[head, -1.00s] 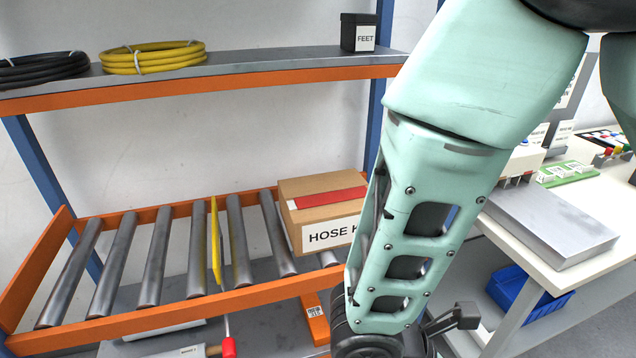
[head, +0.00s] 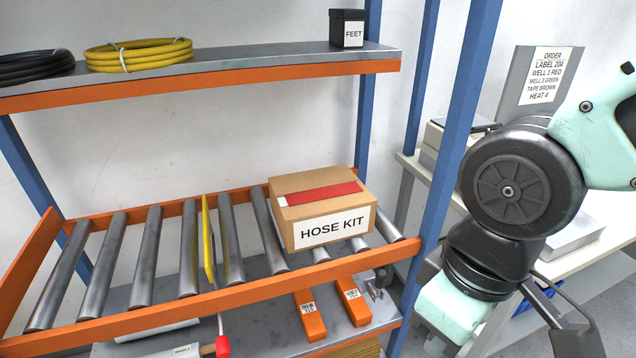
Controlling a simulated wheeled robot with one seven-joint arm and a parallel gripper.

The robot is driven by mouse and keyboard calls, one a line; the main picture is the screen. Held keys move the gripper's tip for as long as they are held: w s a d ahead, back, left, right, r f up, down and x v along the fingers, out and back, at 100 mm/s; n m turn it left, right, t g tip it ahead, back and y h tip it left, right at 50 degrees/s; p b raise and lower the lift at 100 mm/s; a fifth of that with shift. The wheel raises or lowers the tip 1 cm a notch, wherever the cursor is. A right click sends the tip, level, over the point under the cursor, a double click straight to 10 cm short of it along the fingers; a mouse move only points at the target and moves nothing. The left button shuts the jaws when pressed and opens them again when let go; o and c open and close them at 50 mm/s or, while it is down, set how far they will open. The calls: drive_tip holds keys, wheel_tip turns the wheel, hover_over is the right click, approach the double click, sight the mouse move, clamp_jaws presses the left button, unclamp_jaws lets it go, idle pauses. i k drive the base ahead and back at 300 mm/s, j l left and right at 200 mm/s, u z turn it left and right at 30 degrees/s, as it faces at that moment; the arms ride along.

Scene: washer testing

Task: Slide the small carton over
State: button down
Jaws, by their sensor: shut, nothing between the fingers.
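The small carton (head: 335,232) is a brown cardboard box with a red strip on top and a "HOSE KIT" label on its front. In the head view it sits upright on the right part of the roller rack (head: 100,331). A thin yellow upright plate (head: 208,243) stands between the rollers to its left, with clear rollers between them. My arm is bent at the right of the view, beyond the rack's blue post, and is apart from the carton. My gripper's fingertips cannot be made out in the view.
The blue post (head: 447,150) stands between the carton and my arm. A shelf above (head: 240,66) holds hose coils and a black "FEET" box (head: 347,28). Orange tagged pieces (head: 309,316) and a red-ended tool (head: 222,346) lie below. A workbench (head: 590,240) is at right.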

sight(312, 225)
drive_tip(key=i+j+u, duration=0.1)
drive_tip(key=i, duration=0.35)
drive_tip(key=i+j+u, duration=0.1)
drive_tip(key=i+j, duration=0.15)
drive_tip(key=i, duration=0.2)
